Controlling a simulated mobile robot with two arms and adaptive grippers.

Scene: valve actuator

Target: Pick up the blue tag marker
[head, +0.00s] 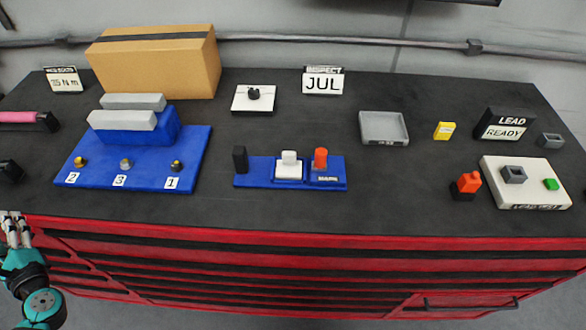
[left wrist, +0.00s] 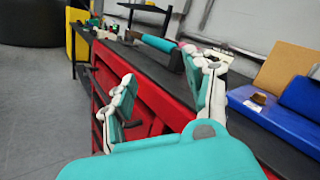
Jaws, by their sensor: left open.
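I cannot make out a separate blue tag marker in either view. The blue holder (head: 262,181) at mid-bench carries a black piece (head: 240,159), a white piece (head: 289,160) and an orange-red piece (head: 321,159). A blue stepped fixture (head: 85,172) with pegs labelled 2, 3 and 1 stands to its left. My left gripper (head: 12,222) is at the bench's front left edge, away from these pieces. In the left wrist view my left gripper (left wrist: 165,100) is open, with nothing between its fingers. My right gripper is out of view.
A cardboard box (head: 150,66) stands at the back left. A grey tray (head: 383,127), a yellow tag (head: 445,130) and a white LEAD TEST plate (head: 526,193) are on the right. A pink-handled tool (head: 20,118) lies far left. The front centre strip is clear.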

